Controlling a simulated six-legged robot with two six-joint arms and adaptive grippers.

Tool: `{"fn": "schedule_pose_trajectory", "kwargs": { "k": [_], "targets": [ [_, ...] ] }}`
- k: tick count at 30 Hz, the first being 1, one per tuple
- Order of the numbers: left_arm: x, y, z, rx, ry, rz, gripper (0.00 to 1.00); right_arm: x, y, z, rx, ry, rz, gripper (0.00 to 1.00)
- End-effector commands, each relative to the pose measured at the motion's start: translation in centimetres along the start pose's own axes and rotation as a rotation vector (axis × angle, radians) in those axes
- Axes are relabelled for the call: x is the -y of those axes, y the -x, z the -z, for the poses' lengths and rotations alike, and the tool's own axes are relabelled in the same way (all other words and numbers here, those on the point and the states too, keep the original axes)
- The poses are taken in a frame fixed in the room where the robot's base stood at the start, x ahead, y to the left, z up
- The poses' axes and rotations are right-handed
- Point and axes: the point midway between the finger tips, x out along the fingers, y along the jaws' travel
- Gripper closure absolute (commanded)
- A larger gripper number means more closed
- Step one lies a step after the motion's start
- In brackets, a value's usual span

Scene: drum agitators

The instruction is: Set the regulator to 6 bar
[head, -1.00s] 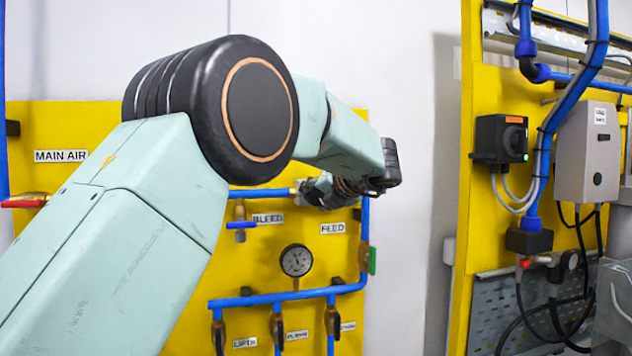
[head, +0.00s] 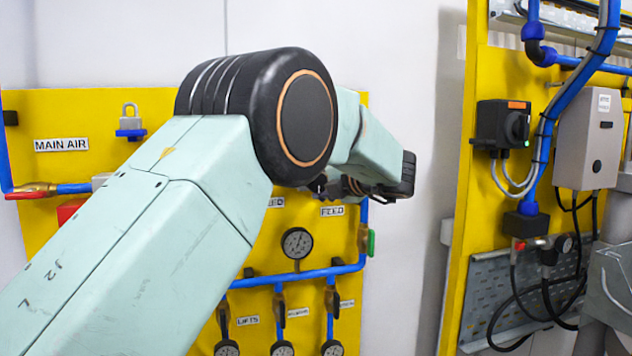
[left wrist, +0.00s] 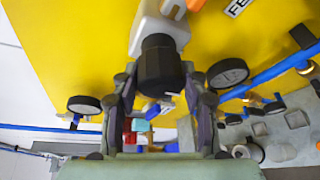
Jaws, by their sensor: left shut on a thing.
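In the left wrist view the regulator has a pale grey body with a black ribbed knob (left wrist: 160,62) pointing towards me. My left gripper (left wrist: 161,95) has its two fingers on either side of this knob and is shut on it. A round gauge (left wrist: 227,73) shows to the right of the knob and another (left wrist: 84,104) to the left; I cannot read their needles. In the head view my left arm's elbow hides the regulator and most of the gripper. My right gripper is not in view.
The yellow panel (head: 75,115) carries blue pipes, a padlock (head: 130,122), a dial gauge (head: 297,242) below the FEED label (head: 332,211), and several valves and gauges lower down. A second yellow panel with a black switch box (head: 503,127) and grey box (head: 587,140) stands at the right.

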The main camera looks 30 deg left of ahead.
Motion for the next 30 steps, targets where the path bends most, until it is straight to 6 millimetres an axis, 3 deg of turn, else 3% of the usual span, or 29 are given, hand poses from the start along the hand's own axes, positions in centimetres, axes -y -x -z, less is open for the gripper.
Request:
{"fn": "schedule_pose_trajectory", "kwargs": {
  "k": [10, 11, 18, 30],
  "targets": [
    [0.03, 0.10, -0.11, 0.004, -0.002, -0.001, 0.87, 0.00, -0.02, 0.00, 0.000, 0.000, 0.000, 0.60],
    [0.04, 0.09, -0.10, 0.004, -0.002, -0.001, 0.53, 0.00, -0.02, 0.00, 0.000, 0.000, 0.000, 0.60],
    [0.03, 0.05, -0.05, 0.002, -0.001, -0.001, 0.33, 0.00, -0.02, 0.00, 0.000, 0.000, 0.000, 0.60],
    [0.00, 0.93, -0.10, 0.003, -0.001, -0.001, 0.33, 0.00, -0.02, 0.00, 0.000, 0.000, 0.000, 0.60]
  ]
}}
